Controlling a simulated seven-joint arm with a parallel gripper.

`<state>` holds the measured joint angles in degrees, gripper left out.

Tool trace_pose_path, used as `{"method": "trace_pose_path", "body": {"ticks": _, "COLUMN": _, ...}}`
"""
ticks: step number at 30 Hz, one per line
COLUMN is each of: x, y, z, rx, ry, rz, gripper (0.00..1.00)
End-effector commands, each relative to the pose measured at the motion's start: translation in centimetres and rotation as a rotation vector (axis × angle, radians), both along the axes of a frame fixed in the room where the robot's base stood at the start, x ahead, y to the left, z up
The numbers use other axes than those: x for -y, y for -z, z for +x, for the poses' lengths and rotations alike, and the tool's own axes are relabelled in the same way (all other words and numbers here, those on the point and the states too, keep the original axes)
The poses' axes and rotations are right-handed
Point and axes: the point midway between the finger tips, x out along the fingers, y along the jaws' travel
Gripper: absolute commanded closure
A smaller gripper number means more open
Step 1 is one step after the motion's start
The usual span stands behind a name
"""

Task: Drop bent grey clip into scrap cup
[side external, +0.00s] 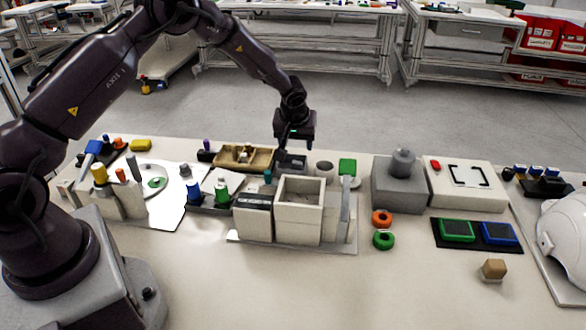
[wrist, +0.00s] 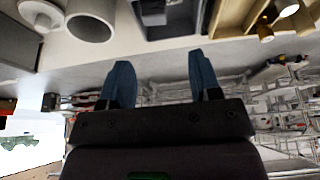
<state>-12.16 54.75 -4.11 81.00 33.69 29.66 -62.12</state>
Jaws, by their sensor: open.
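My gripper (side external: 295,145) hangs fingers down over the back of the bench, above a small dark tray (side external: 291,161). In the wrist view its two blue-grey fingers (wrist: 161,82) are spread, with nothing between them. A round, open grey cup (side external: 324,169), perhaps the scrap cup, stands just right of the tray. It also shows at the upper left of the wrist view (wrist: 96,6). The dark tray is at the top of the wrist view (wrist: 182,28). A grey piece (wrist: 152,12) shows there, cut by the frame edge; I cannot tell whether it is the bent clip.
Tall beige bins (side external: 298,209) stand in front. A grey block with a knob (side external: 399,183) is farther right. The front bench is mostly clear.

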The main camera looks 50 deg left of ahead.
Motion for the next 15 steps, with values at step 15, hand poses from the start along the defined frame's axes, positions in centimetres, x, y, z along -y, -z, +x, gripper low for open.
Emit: {"method": "trace_pose_path", "body": {"ticks": 15, "x": 2.8, "y": -9.7, "z": -2.7, "rx": 0.005, "ry": 0.0, "rz": 0.001, "gripper": 0.42}}
